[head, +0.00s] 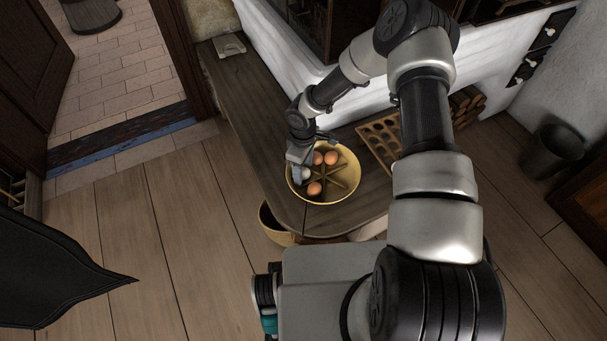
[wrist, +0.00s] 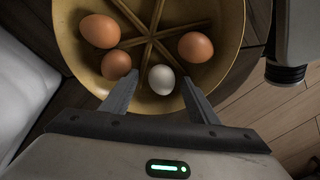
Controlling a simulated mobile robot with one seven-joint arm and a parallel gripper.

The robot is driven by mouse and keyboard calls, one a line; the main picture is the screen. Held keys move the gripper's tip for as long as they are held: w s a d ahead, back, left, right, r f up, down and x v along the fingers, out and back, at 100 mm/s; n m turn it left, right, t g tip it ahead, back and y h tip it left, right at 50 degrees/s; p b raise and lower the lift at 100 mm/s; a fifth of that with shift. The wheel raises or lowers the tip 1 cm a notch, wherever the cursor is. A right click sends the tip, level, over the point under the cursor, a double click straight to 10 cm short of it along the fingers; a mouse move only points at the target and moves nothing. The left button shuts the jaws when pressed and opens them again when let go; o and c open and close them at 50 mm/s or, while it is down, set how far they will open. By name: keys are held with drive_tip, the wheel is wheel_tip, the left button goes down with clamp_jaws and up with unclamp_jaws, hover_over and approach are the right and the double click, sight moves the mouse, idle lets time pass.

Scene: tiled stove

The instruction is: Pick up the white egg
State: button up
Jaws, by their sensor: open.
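The white egg (wrist: 161,79) lies in a yellow bowl (wrist: 232,30) with raised ribs meeting at its centre. In the wrist view it shows between the two fingertips of my gripper (wrist: 160,85), which is open, with a finger on either side. I cannot tell how far the fingertips are above or around the egg. In the head view my gripper (head: 299,157) reaches down into the left side of the bowl (head: 350,185), and the white egg is hard to make out beside it.
Brown eggs share the bowl: two to the left of the white egg (wrist: 100,31) (wrist: 116,65) and one to the right (wrist: 195,46). The bowl stands on a dark wooden bench (head: 245,105). A wooden egg tray (head: 378,140) lies right of it, and a white stove wall rises behind.

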drive_tip(key=shift+s+f, duration=0.1)
drive_tip(key=shift+f, duration=0.05)
drive_tip(key=c, duration=0.8)
